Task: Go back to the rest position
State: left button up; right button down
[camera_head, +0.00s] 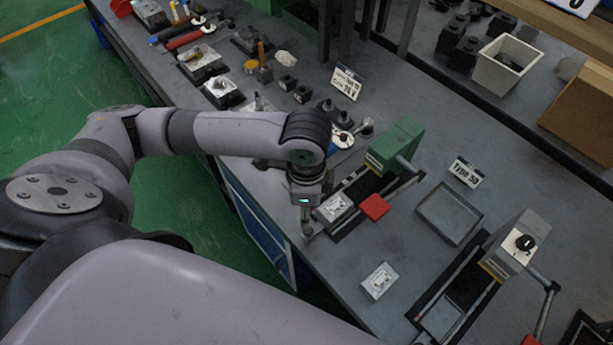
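My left arm reaches in from the left over the table edge. Its gripper (306,222) points down beside the left end of the green-topped fixture (395,147). The fingers are small and dark here, and I cannot tell whether they are open or shut. A silvery valve block (334,207) sits in that fixture, just right of the gripper; whether they touch is unclear. Another pale valve block (379,281) lies loose on the table in front. My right gripper is not in view.
Red handles (374,207) stick out. Tools and blocks crowd the table's far left. A white bin (504,65) and cardboard box (583,115) stand at the back.

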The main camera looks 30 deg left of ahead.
pick_arm(q)
jog(key=shift+r, duration=0.7)
